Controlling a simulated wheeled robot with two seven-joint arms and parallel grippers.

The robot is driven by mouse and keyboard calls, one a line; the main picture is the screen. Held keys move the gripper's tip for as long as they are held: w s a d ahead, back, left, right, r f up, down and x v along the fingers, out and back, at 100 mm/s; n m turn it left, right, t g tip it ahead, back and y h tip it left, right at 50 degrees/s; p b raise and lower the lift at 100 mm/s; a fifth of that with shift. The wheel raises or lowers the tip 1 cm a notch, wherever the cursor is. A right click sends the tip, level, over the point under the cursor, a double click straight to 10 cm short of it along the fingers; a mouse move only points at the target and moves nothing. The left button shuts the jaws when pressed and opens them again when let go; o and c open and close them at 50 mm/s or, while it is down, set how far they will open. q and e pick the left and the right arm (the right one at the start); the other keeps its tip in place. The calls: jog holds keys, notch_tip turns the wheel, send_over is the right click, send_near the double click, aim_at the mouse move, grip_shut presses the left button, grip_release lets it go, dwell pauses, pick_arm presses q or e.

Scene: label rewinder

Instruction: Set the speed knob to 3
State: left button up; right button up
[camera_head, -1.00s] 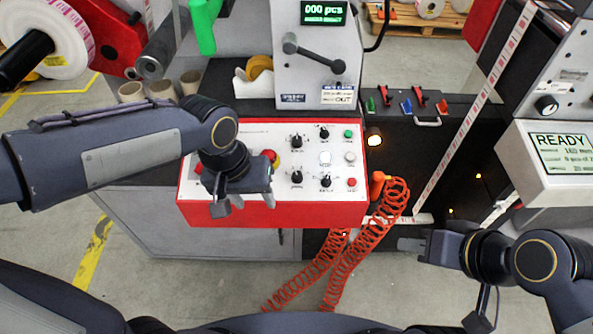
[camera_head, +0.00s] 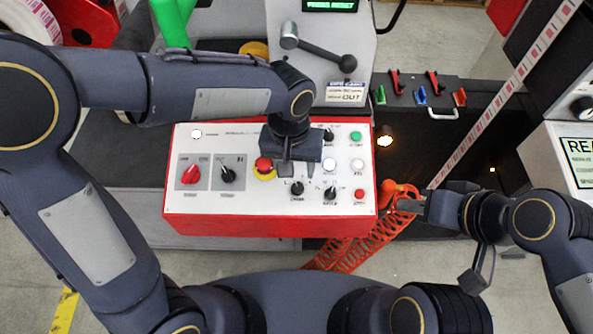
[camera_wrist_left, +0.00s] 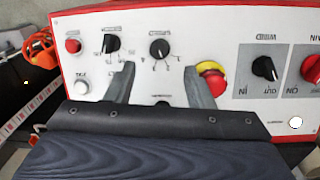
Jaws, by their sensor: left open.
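The white-faced control panel (camera_head: 240,205) with red sides is in front of me. It has several black knobs; I cannot read which label says speed. A lower-left black knob (camera_head: 297,188) of the right-hand group also shows in the left wrist view (camera_wrist_left: 159,48), with dial marks around it. Another black knob (camera_head: 330,193) sits to its right. My left gripper (camera_head: 297,176) is over the panel, open and empty, and hides the upper-left knob of this group. In the left wrist view its fingers (camera_wrist_left: 160,76) are apart above the face. My right gripper (camera_head: 412,206) is right of the panel.
The red-and-yellow emergency stop (camera_head: 265,168) is close left of my left gripper. A black knob (camera_head: 227,174) and red switch (camera_head: 190,174) are further left. The lever (camera_head: 320,50) stands behind.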

aim_at(297, 186)
pick_arm(q)
jog(key=f, duration=0.6)
jog(key=shift+s+d+f, duration=0.15)
jog(key=shift+s+f, duration=0.05)
jog(key=shift+f, duration=0.2)
jog(key=c, duration=1)
jog(key=shift+m, duration=0.3)
jog(key=m+y, duration=0.1)
jog(key=m, duration=0.2)
jog(key=shift+d, duration=0.15)
jog(key=shift+m+y, duration=0.5)
jog(key=shift+m, duration=1.4)
